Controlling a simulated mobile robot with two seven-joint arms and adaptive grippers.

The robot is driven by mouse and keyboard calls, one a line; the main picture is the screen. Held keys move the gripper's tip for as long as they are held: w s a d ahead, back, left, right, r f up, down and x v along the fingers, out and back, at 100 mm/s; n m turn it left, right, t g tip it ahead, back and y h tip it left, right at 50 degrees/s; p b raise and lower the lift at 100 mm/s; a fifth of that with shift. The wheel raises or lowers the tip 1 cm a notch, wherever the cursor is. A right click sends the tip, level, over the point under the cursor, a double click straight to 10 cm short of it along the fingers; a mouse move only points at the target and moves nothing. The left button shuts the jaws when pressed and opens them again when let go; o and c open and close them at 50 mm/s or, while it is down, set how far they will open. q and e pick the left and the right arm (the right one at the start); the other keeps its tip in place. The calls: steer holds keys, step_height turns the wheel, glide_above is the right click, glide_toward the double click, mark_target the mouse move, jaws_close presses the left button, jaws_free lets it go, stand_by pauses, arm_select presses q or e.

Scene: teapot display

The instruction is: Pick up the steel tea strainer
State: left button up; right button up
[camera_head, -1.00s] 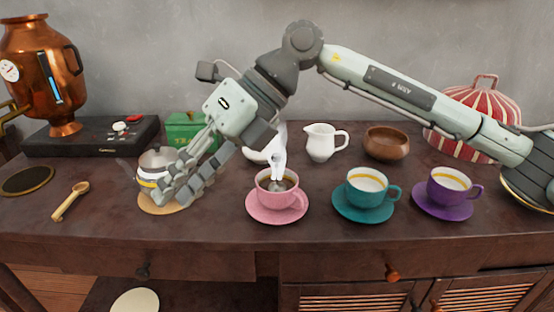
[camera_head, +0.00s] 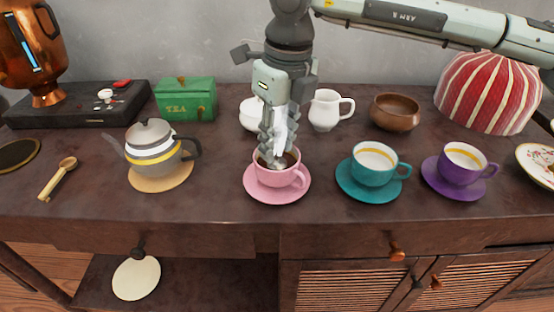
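The pink cup (camera_head: 266,179) stands on its pink saucer (camera_head: 276,198) with dark tea inside. My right gripper (camera_head: 275,158) points down from above, its fingertips at the mouth of this cup. The fingers look close together, but I cannot tell whether they are shut on anything. The steel tea strainer cannot be made out clearly; the fingers and a white wisp like steam cover much of the cup's mouth. My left gripper is not in view.
A grey teapot (camera_head: 152,153) stands on a round mat at left. A teal cup (camera_head: 373,170) and a purple cup (camera_head: 463,165) stand to the right. Behind are a white jug (camera_head: 325,112), a wooden bowl (camera_head: 396,114) and a green tea box (camera_head: 186,100).

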steer(key=shift+f, duration=0.1)
jaws_close()
stand_by(0.3)
